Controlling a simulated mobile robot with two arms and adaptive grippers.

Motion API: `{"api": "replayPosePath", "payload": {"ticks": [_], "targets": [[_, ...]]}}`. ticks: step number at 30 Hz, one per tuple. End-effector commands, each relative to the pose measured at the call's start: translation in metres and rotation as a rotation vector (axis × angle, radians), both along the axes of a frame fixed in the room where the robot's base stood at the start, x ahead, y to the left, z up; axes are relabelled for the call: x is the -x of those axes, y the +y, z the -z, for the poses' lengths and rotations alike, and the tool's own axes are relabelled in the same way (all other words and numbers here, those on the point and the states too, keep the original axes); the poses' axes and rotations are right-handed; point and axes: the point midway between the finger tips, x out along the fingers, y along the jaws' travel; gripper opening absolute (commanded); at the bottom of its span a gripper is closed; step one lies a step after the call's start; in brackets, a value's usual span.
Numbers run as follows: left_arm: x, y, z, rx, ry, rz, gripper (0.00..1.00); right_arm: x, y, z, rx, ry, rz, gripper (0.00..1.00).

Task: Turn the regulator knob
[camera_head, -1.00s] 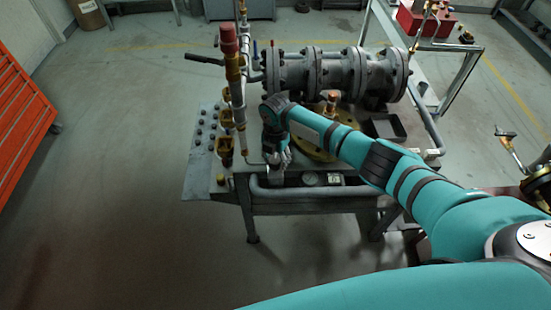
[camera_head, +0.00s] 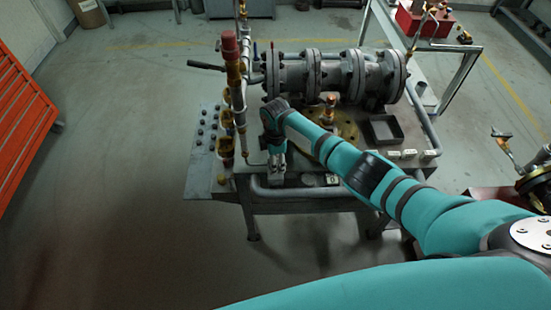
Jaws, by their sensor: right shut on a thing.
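My right arm reaches in from the right over the workbench (camera_head: 200,180). My right gripper (camera_head: 277,172) points down at the bench's front edge, left of the small gauges. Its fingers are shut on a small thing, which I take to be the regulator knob. The fingers cover the knob, so its shape and turn cannot be made out. My left gripper is not in view.
A large grey flanged valve body (camera_head: 335,75) lies across the back of the bench. A vertical pipe with a red top (camera_head: 230,45) stands close left of my gripper. A dark tray (camera_head: 384,130) sits right of the brass flange (camera_head: 345,122). An orange cabinet (camera_head: 22,120) stands far left.

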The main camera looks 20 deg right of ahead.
Motion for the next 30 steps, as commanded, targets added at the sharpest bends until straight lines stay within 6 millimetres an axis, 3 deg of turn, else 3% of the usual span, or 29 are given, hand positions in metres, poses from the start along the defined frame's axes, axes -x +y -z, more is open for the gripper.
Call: {"api": "replayPosePath", "payload": {"ticks": [30], "targets": [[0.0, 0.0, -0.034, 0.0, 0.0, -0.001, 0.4, 0.0, 0.0, -0.002, 0.001, -0.001, 0.966, 0.13]]}}
